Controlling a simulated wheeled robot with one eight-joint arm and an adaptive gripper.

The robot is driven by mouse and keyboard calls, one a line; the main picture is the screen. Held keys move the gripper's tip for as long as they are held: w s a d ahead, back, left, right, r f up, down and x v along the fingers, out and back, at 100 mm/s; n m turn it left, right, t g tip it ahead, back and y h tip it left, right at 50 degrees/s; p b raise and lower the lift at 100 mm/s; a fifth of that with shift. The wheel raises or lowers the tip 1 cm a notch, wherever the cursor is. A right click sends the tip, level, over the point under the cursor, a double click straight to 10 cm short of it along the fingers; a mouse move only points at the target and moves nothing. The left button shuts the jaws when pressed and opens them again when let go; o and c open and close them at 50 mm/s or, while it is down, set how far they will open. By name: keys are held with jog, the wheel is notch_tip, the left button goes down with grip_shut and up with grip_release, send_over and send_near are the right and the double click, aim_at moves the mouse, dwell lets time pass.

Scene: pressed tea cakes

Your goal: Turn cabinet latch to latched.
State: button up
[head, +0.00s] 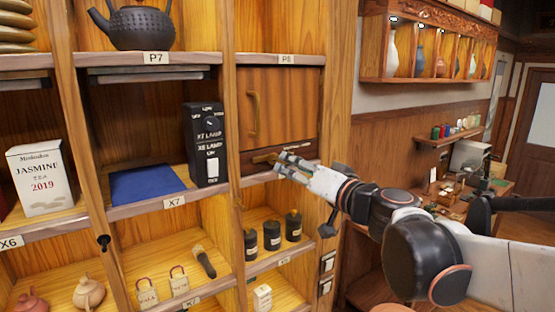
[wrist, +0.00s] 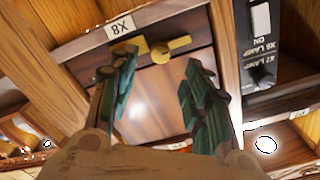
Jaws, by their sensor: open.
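The cabinet door (head: 290,105) is a closed wooden panel with a curved brass pull (head: 253,115) on its left side. A small brass cabinet latch (wrist: 160,53) shows in the wrist view on dark wood near the X8 label. Its lever extends to the right in that tilted, inverted picture, and another brass piece lies left of its round hub. My gripper (head: 284,160) is in front of the cabinet's lower edge. In the wrist view its dark green fingers (wrist: 158,68) are spread, with the latch seen between and beyond their tips. They hold nothing. Contact with the latch cannot be told.
A black lamp switch box (head: 206,145) stands left of the cabinet. Black canisters (head: 271,235) sit on the shelf below. A wooden post (head: 338,90) borders the cabinet on the right. The space in front of the shelves is open.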

aim_at(276, 160)
jog(key=p+x, duration=0.1)
jog(key=x, duration=0.6)
grip_shut()
